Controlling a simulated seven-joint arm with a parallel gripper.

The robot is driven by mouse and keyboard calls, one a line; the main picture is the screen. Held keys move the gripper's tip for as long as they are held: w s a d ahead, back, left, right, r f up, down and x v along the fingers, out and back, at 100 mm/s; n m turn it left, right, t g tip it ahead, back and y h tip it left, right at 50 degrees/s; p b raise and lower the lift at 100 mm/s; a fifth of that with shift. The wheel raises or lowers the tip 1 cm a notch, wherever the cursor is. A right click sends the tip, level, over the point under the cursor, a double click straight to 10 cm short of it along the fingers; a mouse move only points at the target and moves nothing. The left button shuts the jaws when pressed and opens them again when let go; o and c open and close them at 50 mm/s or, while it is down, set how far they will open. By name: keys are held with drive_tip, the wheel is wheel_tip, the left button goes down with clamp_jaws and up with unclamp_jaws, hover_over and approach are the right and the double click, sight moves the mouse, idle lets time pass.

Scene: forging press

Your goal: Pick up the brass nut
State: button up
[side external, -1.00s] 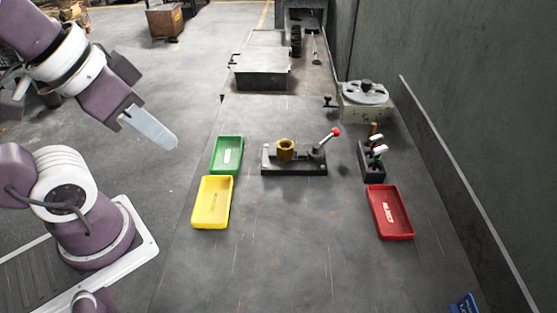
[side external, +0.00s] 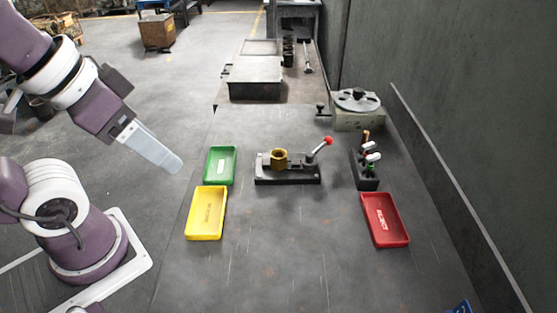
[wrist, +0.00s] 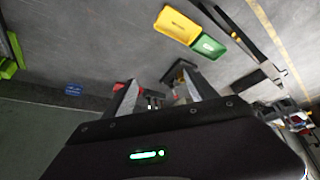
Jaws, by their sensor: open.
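The brass nut (side external: 279,154) sits on a dark clamp fixture (side external: 288,181) in the middle of the bench. The fixture's lever with a red knob (side external: 328,140) rises at its right end. My gripper (side external: 170,161) is in the air left of the green tray, well apart from the nut. In the wrist view my gripper (wrist: 158,92) shows its two fingers spread with nothing held between them. A small yellowish patch beyond the right finger there may be the nut, but I cannot tell for sure.
A green tray (side external: 220,151) and a yellow tray (side external: 206,190) lie left of the fixture. A red tray (side external: 400,238) and a small tool rack (side external: 368,184) are at the right. A round-topped device (side external: 357,122) stands behind. The front middle bench is clear.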

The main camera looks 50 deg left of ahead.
drive_tip(key=n+g, duration=0.6)
drive_tip(key=n, duration=1.5)
hover_over(279, 151)
wheel_tip(279, 151, down, 16)
drive_tip(key=f, duration=0.4)
drive_tip(key=s+d+f, duration=0.1)
drive_tip(key=f, duration=0.1)
drive_tip(key=shift+s+f, duration=0.1)
drive_tip(key=shift+f, duration=0.25)
clamp_jaws()
